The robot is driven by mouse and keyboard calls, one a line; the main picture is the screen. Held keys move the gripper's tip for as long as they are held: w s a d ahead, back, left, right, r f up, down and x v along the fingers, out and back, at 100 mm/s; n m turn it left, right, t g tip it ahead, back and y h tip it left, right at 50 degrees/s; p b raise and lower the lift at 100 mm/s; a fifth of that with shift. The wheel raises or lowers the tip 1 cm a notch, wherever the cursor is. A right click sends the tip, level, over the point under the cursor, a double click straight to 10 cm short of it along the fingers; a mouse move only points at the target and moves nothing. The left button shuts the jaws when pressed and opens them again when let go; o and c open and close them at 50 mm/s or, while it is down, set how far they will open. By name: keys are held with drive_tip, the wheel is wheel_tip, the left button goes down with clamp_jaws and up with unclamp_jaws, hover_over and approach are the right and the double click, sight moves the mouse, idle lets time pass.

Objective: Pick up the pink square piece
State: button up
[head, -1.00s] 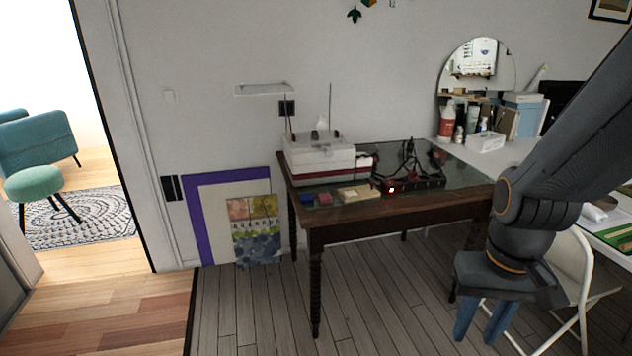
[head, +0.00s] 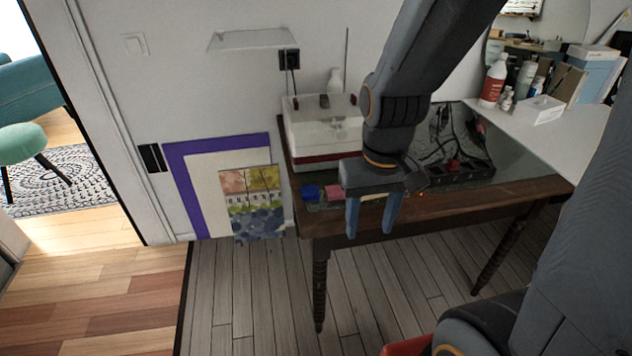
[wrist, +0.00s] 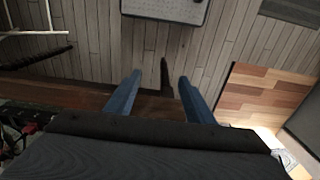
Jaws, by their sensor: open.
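The pink square piece (head: 334,191) lies on the front left part of the dark wooden table (head: 460,205), just right of a blue piece (head: 310,192). My gripper (head: 372,218) is open and empty, its two blue fingers pointing down at the table's front edge. It is to the right of the pink piece in the head view. A pale piece beside the pink one is mostly hidden behind my gripper. In the wrist view, my open fingers (wrist: 155,92) hang over the table edge and floor; the pink piece does not show there.
A white and red box-shaped machine (head: 315,125) stands behind the pieces. A black tray with cables (head: 465,170) lies on the table's right. A white table (head: 545,135) with bottles adjoins it. Framed pictures (head: 205,160) lean on the wall at left.

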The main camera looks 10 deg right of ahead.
drive_tip(key=w+t+p, duration=0.2)
drive_tip(key=w+p, duration=0.1)
drive_tip(key=w, duration=0.7)
drive_tip(key=t+p, duration=0.2)
drive_tip(key=p, duration=0.2)
approach(335, 190)
drive_tip(key=shift+p+x, duration=1.1)
drive_tip(key=shift+x, duration=2.85)
drive_tip(key=shift+s, duration=0.1)
drive_tip(key=c, duration=0.9)
